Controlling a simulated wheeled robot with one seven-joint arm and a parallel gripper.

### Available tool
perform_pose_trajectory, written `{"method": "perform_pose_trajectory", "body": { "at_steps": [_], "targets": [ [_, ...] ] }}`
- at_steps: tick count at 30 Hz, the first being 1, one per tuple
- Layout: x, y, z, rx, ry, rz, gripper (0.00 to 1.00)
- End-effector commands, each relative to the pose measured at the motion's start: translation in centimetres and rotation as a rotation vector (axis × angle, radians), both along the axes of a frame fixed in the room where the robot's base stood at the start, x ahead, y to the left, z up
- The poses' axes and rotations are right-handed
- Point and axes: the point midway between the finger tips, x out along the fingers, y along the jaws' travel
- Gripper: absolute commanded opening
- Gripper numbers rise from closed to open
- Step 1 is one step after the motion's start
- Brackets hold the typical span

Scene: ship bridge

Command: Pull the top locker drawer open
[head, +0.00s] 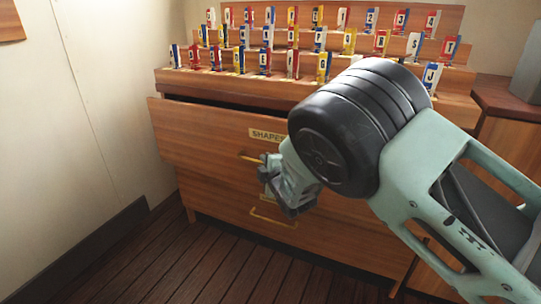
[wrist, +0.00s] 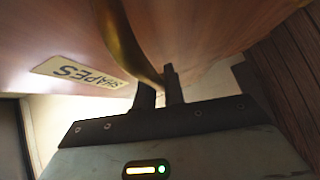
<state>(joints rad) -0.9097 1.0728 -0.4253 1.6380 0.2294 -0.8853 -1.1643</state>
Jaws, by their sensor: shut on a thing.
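The wooden locker's top drawer (head: 205,135) carries a "SHAPES" label, which also shows upside down in the wrist view (wrist: 80,72). Its front stands out from the locker body, with a dark gap along its top edge, so it is partly open. Its brass handle (head: 248,157) shows large in the wrist view (wrist: 127,40). My gripper (head: 266,165) is at the handle's right part. In the wrist view, my gripper's fingers (wrist: 160,88) are shut on the handle. My arm hides the drawer's right part.
A lower drawer with its own brass handle (head: 272,218) is below. Several coloured lettered tags stand in stepped wooden racks (head: 330,73) on the locker top. A pale wall (head: 90,110) is at the left. The wooden floor (head: 180,265) in front is clear.

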Motion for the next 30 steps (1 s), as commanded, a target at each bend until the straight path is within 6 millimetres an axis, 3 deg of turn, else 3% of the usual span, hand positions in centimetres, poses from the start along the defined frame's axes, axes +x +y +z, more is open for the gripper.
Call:
{"method": "perform_pose_trajectory", "body": {
  "at_steps": [30],
  "targets": [
    [-18.4,6.7,0.1,-0.002,0.004,0.004,0.0]
  ]
}}
